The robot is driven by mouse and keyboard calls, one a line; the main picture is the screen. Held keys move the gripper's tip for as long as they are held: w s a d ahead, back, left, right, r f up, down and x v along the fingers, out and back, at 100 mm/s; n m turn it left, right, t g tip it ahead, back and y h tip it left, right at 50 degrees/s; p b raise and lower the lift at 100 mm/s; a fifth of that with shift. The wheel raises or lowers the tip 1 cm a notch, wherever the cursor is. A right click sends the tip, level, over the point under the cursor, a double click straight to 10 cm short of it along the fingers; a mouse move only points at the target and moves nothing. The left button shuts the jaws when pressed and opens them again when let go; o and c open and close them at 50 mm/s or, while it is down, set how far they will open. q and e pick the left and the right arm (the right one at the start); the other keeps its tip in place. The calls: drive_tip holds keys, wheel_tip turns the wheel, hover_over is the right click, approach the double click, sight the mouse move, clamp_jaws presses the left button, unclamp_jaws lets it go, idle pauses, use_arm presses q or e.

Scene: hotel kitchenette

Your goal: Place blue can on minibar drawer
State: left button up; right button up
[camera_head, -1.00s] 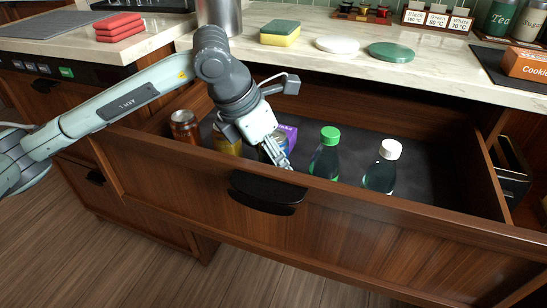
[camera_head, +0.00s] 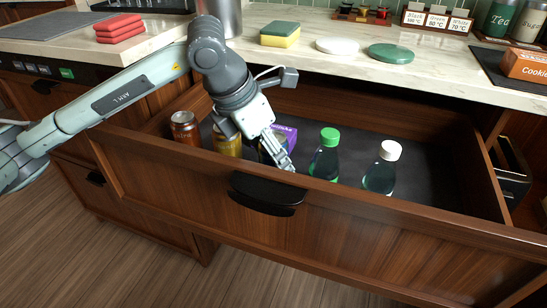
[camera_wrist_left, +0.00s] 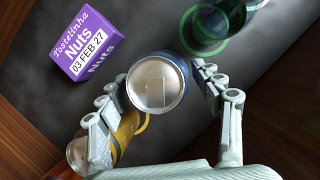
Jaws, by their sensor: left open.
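The blue can (camera_wrist_left: 157,82) stands upright inside the open minibar drawer (camera_head: 330,218), with its silver top facing my left wrist camera. My left gripper (camera_head: 281,158) reaches down into the drawer at the can. In the left wrist view, the open fingers of my left gripper (camera_wrist_left: 160,92) are on either side of the can, with a small gap at the right finger. In the head view, the fingers hide most of the can. My right gripper is in neither view.
Around the can in the drawer are a purple nuts box (camera_wrist_left: 84,42), a yellow can (camera_head: 227,142), an orange-brown can (camera_head: 185,127), a green-capped bottle (camera_head: 325,155) and a white-capped bottle (camera_head: 381,168). The drawer's right part is clear. The counter (camera_head: 460,85) overhangs behind.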

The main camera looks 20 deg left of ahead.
use_arm(q)
drive_tip(key=v, duration=1)
drive_tip(key=shift+s+r, duration=0.2)
drive_tip(key=shift+r, duration=0.1)
drive_tip(key=shift+a, duration=0.1)
drive_tip(key=shift+c, duration=0.4)
